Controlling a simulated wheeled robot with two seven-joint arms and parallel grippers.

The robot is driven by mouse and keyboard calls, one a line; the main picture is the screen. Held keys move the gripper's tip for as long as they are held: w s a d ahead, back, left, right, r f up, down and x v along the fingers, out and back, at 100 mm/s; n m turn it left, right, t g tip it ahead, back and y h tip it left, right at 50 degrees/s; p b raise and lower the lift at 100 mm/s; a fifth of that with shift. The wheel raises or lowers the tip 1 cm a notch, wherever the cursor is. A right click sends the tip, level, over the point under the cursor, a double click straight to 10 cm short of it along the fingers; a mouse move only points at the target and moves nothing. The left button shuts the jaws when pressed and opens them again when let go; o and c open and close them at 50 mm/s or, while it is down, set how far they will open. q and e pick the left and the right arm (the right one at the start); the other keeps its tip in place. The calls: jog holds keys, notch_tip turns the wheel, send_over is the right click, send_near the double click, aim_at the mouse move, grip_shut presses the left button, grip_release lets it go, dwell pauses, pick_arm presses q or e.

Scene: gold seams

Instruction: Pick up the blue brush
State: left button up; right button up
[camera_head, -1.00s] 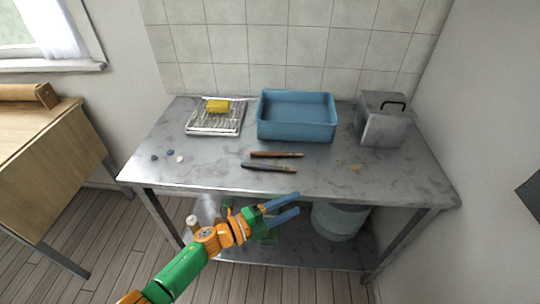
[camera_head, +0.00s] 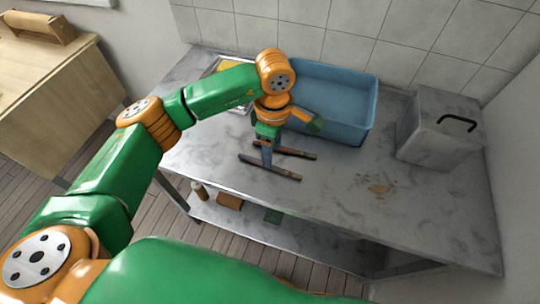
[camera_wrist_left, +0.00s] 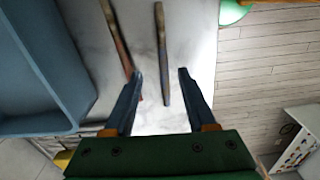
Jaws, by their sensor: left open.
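The dark, bluish brush (camera_head: 286,173) lies flat on the metal table, nearer its front edge; it also shows in the left wrist view (camera_wrist_left: 161,40). A reddish-brown brush (camera_head: 299,154) lies beside it, nearer the blue tray, and shows in the left wrist view (camera_wrist_left: 112,28). My left gripper (camera_head: 267,163) is open and points down over the bluish brush, partly hiding both brushes in the head view. In the left wrist view the gripper (camera_wrist_left: 160,74) has the bluish brush between its fingertips; I cannot tell whether they touch it. My right gripper is not in view.
A blue tray (camera_head: 345,128) stands just behind the brushes, close to my left wrist. A grey metal box (camera_head: 437,135) with a black handle stands to the right. Tan crumbs (camera_head: 377,188) lie on the table (camera_head: 340,195). The table's right front is clear.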

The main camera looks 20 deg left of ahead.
pick_arm(q)
jog(key=f, duration=0.1)
jog(key=f+p, duration=0.1)
jog(key=f, duration=0.2)
jog(key=shift+s+a+f, duration=0.2)
jog(key=shift+s+a, duration=0.1)
jog(key=shift+s, duration=0.05)
jog(key=shift+w+f, duration=0.15)
jog(key=shift+f, duration=0.1)
grip_shut()
jog(key=shift+r, duration=1.4)
jog(key=s+r+b, duration=0.2)
jog(key=s+r, duration=0.8)
jog(key=s, duration=0.4)
jog(key=shift+a+r+b, duration=0.15)
jog(key=shift+b, duration=0.2)
